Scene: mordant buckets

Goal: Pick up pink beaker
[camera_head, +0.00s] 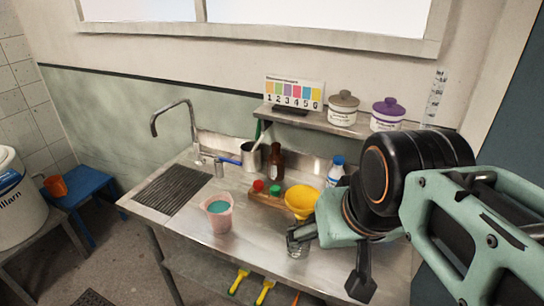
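The pink beaker (217,221) stands upright on the steel counter (186,222), left of the middle, with teal liquid showing inside. My gripper (328,262) hangs over the right part of the counter, to the right of the beaker and apart from it. Its two dark fingers are spread, one pointing left and one pointing down, and nothing shows between them. The beaker is in full view and nothing covers it.
A clear glass (297,245) and yellow funnel (301,200) stand between beaker and gripper. Behind are red- and green-capped bottles, a brown bottle (276,162) and a metal pot (250,158). A drain grate (172,190) and tap (190,115) lie left. A shelf (345,128) holds two lidded jars.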

